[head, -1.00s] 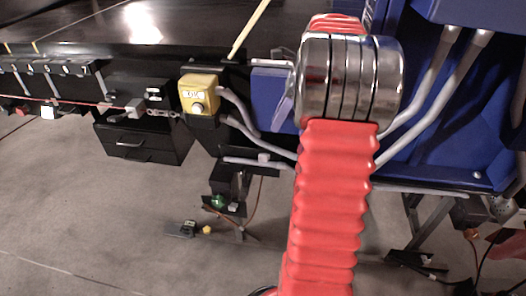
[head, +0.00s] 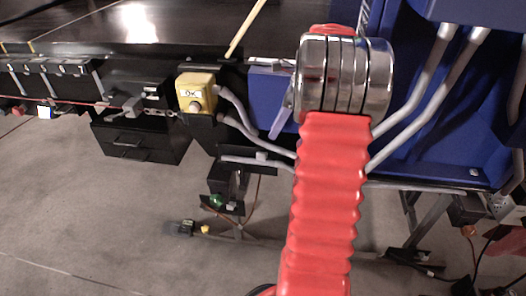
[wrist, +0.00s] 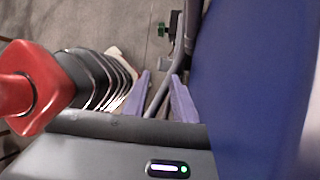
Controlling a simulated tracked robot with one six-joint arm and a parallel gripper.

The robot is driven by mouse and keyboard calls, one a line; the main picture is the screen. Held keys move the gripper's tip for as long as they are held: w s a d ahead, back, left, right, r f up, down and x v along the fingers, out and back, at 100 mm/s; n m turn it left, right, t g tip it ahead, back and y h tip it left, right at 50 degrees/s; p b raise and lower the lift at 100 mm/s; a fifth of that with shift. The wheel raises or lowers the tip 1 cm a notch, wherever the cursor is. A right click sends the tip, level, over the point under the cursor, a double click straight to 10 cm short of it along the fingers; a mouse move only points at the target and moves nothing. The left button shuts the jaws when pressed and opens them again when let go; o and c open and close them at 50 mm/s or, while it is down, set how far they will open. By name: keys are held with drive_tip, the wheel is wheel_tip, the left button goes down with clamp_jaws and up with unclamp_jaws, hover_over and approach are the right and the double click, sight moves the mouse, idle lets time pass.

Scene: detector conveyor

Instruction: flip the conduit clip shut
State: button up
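The grey conduits (head: 242,112) curve right and down from the yellow box. A small light-grey block on the lower conduit, which may be the conduit clip (head: 262,156), shows there; whether it is open or shut is too small to tell. My gripper (wrist: 160,82) has two lavender fingers apart, with a grey conduit visible through the gap. In the head view one lavender finger (head: 281,120) shows left of my wrist, above the block; the rest is hidden.
The yellow box (head: 196,93) with a button sits on the conveyor's black edge. A blue housing (head: 400,145) stands close on the right and fills the right of the wrist view (wrist: 250,80). Black drawers (head: 137,142) hang at left. Open floor (head: 90,220) lies below.

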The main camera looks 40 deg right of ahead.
drive_tip(key=x, duration=1)
drive_tip(key=shift+s, duration=0.1)
drive_tip(key=shift+c, duration=0.5)
clamp_jaws()
idle(0.7)
